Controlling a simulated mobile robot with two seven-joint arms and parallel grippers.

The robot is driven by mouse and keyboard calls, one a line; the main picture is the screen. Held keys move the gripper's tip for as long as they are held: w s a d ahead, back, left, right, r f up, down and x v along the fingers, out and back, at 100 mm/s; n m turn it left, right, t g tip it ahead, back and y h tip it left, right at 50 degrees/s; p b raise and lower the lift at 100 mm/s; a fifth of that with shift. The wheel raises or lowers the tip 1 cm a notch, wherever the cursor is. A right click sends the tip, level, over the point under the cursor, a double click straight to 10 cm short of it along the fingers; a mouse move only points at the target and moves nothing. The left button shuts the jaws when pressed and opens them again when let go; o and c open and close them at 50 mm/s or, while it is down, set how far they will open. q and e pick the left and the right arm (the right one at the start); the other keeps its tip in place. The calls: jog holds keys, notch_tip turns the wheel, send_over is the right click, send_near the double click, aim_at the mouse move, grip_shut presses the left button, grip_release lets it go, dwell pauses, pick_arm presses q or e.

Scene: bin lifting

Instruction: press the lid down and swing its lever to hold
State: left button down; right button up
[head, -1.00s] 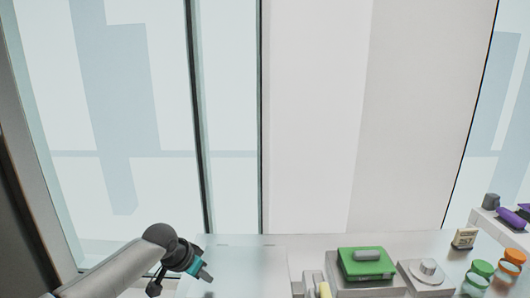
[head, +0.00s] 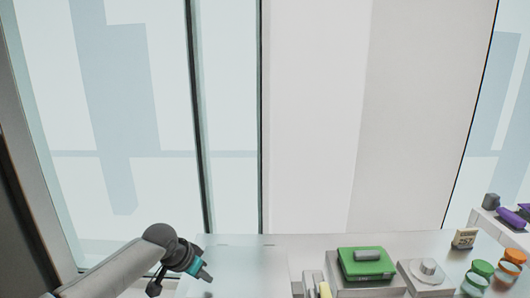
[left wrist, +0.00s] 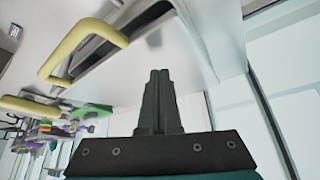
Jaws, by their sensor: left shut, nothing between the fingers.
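My left gripper (head: 207,278) is over the left part of the pale worktop in the head view, apart from the objects on the right. In the left wrist view its two dark fingers (left wrist: 160,78) are together with nothing between them. A green lid-like block (head: 367,263) with a grey bar on top sits on a grey base at the lower right. A yellow handle (head: 324,290) stands left of it, cut by the picture's lower edge. In the left wrist view a yellow loop handle (left wrist: 78,38) shows at upper left. I cannot tell which part is the lever. My right gripper is not in view.
A grey dial (head: 428,270) is right of the green block. Jars with green (head: 482,268) and orange (head: 515,257) lids stand farther right, near a small card stand (head: 465,238). The worktop (head: 250,265) is bare between my left gripper and the yellow handle.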

aim_at(205, 289)
pick_arm(q)
jog(key=shift+f, duration=0.2)
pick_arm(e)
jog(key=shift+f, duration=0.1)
pick_arm(q)
jog(key=shift+f+b, duration=1.6)
jog(key=shift+f, duration=0.8)
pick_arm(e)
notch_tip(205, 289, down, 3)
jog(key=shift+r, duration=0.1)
pick_arm(q)
jog(key=shift+s, duration=0.1)
jog(key=shift+f, duration=0.1)
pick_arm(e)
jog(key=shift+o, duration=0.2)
